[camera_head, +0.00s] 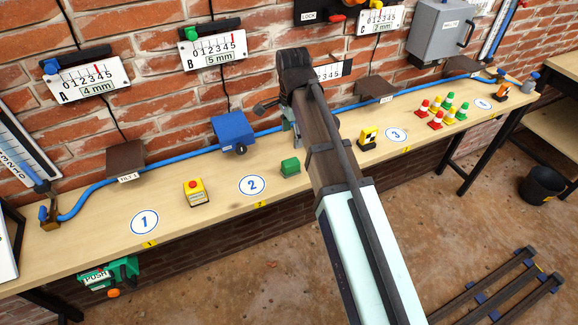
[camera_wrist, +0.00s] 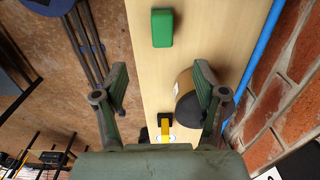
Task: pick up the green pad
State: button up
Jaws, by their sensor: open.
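The green pad (camera_head: 290,167) is a small block lying on the wooden bench, just right of the round marker 2. In the wrist view the green pad (camera_wrist: 162,28) lies at the top centre, beyond my fingertips and apart from them. In the head view my arm reaches over the bench to the right of the pad and mostly hides the gripper.
A round tan and black object (camera_wrist: 190,102) stands partly behind my right finger. A blue box (camera_head: 233,131) and a yellow box with a red button (camera_head: 195,191) stand left of the pad. A blue hose (camera_head: 90,195) runs along the brick wall.

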aim_at(291, 162)
notch_tip(291, 162, down, 9)
jog(key=shift+p, duration=1)
jog(key=shift+w+a+f+p, duration=0.1)
jog(key=shift+f+p, duration=0.5)
jog(key=shift+f, duration=0.75)
jog(key=shift+w+a+f+p, duration=0.1)
jog(key=shift+f+p, duration=0.45)
jog(key=shift+f, duration=0.8)
jog(key=shift+c, duration=0.4)
jog(key=c, duration=1.2)
